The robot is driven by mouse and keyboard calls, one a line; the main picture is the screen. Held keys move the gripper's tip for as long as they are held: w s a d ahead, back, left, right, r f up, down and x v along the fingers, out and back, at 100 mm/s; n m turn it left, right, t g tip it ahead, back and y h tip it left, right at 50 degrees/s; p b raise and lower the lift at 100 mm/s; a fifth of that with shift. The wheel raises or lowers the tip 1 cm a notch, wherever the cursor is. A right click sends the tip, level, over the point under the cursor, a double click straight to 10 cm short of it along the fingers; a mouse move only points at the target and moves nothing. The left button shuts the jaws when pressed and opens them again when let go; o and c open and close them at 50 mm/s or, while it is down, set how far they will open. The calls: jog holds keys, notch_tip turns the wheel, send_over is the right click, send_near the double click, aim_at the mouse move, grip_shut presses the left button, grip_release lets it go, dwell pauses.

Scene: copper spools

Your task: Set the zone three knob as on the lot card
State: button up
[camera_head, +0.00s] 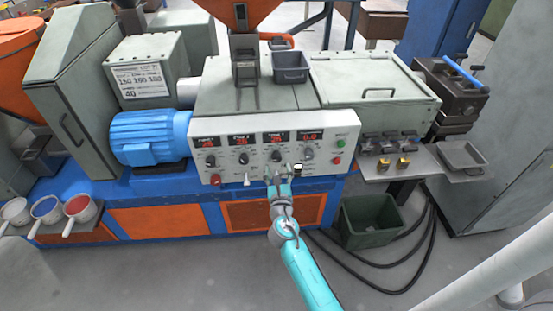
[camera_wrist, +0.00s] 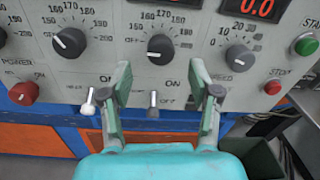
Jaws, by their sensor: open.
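In the head view my gripper (camera_head: 279,180) is at the panel's lower edge. The lot card (camera_head: 140,80) is on the grey box at upper left, with figures that seem to read 150, 160, 180 and 40.
A neighbouring zone knob (camera_wrist: 69,42) is to the left and the speed knob (camera_wrist: 240,57) to the right. Two toggle switches stick out below, one (camera_wrist: 153,103) between my fingers. A green start button (camera_wrist: 305,45) and red stop button (camera_wrist: 273,87) are at right.

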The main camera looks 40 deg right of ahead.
aim_at(277, 159)
jog(key=shift+x, duration=3.05)
jog(key=c, duration=1.2)
